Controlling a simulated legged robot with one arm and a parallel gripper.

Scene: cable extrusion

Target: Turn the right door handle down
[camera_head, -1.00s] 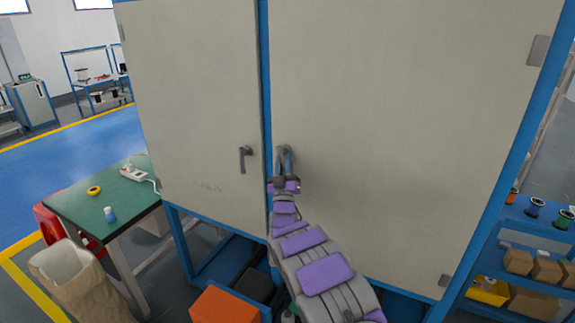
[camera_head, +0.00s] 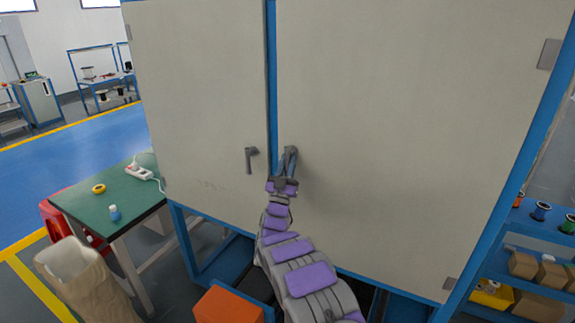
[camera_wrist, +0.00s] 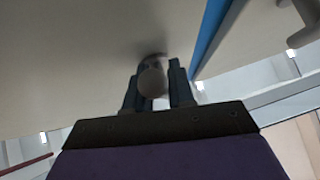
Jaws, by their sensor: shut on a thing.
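The right door handle (camera_head: 293,151) is grey and sits on the right door (camera_head: 410,130) of a tall cream cabinet, beside the blue strip between the doors. My gripper (camera_head: 287,160) reaches up to it from below, its fingers on either side of the lever. In the wrist view the rounded handle end (camera_wrist: 152,82) sits between the two dark fingers (camera_wrist: 158,88). The gripper is shut on this handle. Its fingers hide much of the lever, so its exact angle is hard to tell. The left door handle (camera_head: 249,160) hangs down and also shows in the wrist view (camera_wrist: 305,22).
A green-topped table (camera_head: 135,198) with a power strip and yellow tape stands at the left. An orange box (camera_head: 228,306) lies below the cabinet. A blue shelf (camera_head: 535,245) with spools and boxes is at the right. The door faces are otherwise clear.

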